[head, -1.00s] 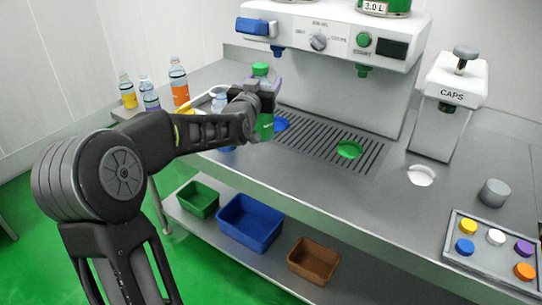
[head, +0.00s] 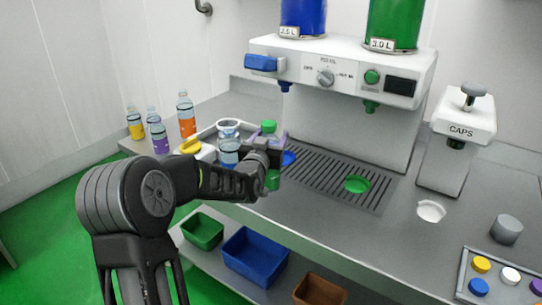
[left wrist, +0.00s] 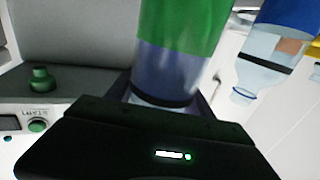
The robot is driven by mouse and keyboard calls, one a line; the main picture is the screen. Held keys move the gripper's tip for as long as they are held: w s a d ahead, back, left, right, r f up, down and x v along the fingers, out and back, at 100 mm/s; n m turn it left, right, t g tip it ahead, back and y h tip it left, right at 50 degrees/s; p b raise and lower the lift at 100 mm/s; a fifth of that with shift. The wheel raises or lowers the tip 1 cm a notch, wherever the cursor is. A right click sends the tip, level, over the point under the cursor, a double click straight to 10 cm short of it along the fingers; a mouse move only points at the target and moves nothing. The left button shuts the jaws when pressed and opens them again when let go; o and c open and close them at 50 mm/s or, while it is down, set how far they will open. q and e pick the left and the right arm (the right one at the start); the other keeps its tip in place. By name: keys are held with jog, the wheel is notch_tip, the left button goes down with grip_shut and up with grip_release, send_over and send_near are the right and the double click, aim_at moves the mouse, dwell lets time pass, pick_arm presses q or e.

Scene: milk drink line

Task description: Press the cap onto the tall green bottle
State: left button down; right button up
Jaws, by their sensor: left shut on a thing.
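The tall green bottle (head: 272,181) is upright in my left gripper (head: 268,157), near the counter's front edge and left of the drip grate. Its green top (head: 269,127) rises above the jaws. In the left wrist view, its green lower part (left wrist: 182,25) and a clear purplish band show, and the neck end is hidden behind my gripper. I cannot tell whether its base touches the counter. The white CAPS press (head: 457,145) with its grey knob (head: 473,90) stands to the right, well apart from the bottle. My right gripper is not in view.
A clear bottle with blue (head: 229,150) stands just left of the held bottle, by a tray. The drip grate (head: 330,168) has a green disc (head: 357,184). A white round spot (head: 431,211), grey cylinder (head: 506,229) and cap tray (head: 512,257) lie right.

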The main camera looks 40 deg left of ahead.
pick_arm(q)
jog(key=shift+f, duration=0.3)
notch_tip(320, 180, down, 4)
jog(key=shift+r, duration=0.1)
dwell(0.3)
jog(key=shift+c, duration=1.9)
grip_release()
jog(key=shift+f, duration=0.2)
jog(key=shift+s+r, duration=0.1)
jog(key=shift+r, duration=0.05)
